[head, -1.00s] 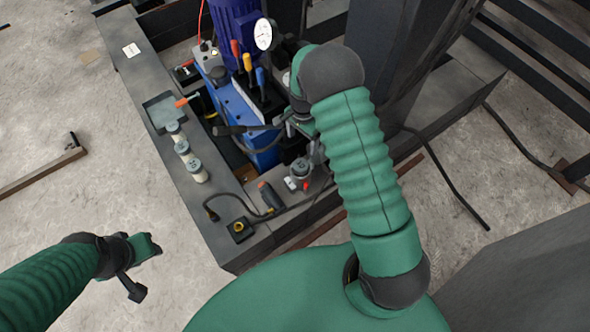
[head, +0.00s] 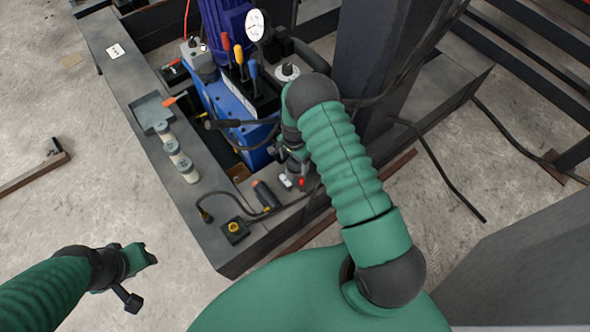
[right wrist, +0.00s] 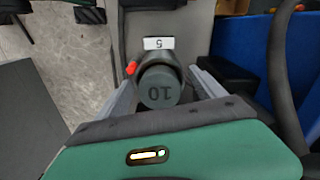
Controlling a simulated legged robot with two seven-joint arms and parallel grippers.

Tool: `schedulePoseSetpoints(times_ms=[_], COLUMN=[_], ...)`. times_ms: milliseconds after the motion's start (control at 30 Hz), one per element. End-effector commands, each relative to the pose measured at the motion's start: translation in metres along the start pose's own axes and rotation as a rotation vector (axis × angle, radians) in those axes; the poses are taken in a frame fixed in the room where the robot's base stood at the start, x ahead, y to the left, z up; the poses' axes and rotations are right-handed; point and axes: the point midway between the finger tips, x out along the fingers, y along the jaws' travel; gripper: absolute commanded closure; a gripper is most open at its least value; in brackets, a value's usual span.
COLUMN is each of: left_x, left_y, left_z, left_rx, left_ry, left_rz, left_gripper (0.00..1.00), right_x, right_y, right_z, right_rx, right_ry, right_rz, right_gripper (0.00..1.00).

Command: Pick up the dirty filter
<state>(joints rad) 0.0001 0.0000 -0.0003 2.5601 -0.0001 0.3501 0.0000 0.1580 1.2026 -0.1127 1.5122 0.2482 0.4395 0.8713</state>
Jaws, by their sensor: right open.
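A dark grey cylinder (right wrist: 160,88) marked "10" stands in the right wrist view, with a red knob (right wrist: 130,68) and a white label marked "5" (right wrist: 158,43) beyond it. It looks like the filter unit; I cannot tell whether it is dirty. My right gripper (right wrist: 162,82) is open, with one finger on each side of the cylinder; contact is unclear. In the head view my right gripper (head: 290,160) is at this unit, and mostly hides it. My left gripper (head: 138,270) hangs over the floor at lower left, away from the bench; its jaw state is unclear.
A blue pump unit (head: 225,105) with coloured levers and a gauge (head: 254,25) stands behind. A dark column (head: 365,70) rises close right of my right arm. A cabled tool (head: 266,195) lies in front.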

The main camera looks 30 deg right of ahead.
Motion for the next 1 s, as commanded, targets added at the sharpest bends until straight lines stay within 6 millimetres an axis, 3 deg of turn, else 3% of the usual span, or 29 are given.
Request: schedulePoseSetpoints(times_ms=[133, 733, 1000], left_x=[-0.0011, -0.001, -0.0012], left_y=[0.0001, 0.0001, 0.0001], left_z=[-0.0003, -0.0003, -0.0004], left_rx=[0.0, 0.0, 0.0], left_ry=[0.0, 0.0, 0.0], left_rz=[0.0, 0.0, 0.0], left_gripper=[0.62, 0.62, 0.62], right_x=[-0.0015, -0.0015, -0.0019], right_y=[0.0003, 0.0002, -0.0001], right_z=[-0.0011, 0.0002, 0.0004], right_rx=[0.001, 0.001, 0.001], right_ry=[0.0, -0.002, -0.002], right_rz=[-0.001, 0.0, 0.0], right_gripper=[0.22, 1.0, 1.0])
